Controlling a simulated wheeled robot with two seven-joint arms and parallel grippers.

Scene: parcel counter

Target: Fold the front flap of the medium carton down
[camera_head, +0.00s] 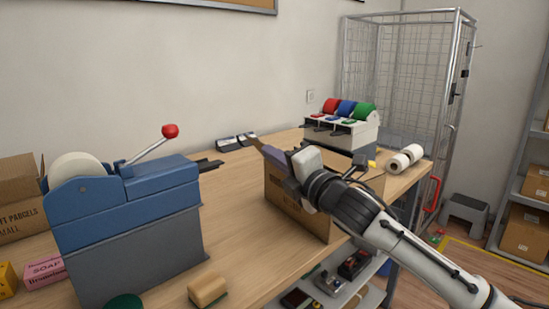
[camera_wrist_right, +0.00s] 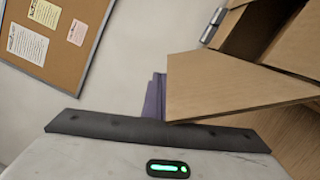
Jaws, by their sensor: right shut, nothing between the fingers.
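The medium carton (camera_head: 290,208) stands on the wooden counter, its brown side facing me, with printing partly hidden by my right arm. My right gripper (camera_head: 273,156) is at the carton's top edge, shut and empty, its purple fingers pointing left. In the wrist view, a purple finger (camera_wrist_right: 153,97) shows beside a raised cardboard flap (camera_wrist_right: 235,86), which covers part of the finger. I cannot tell whether they touch. The carton's open top (camera_wrist_right: 258,28) shows at the upper right there. Most of its top is hidden in the head view. My left gripper is not in view.
A blue tape dispenser (camera_head: 130,215) with a red-knobbed lever stands at left. A small-parcel carton (camera_head: 18,195) and a soap box (camera_head: 45,272) lie beyond it. A label unit with coloured rolls (camera_head: 343,128) and white rolls (camera_head: 404,158) are behind. Bare counter (camera_head: 240,235) lies between dispenser and carton.

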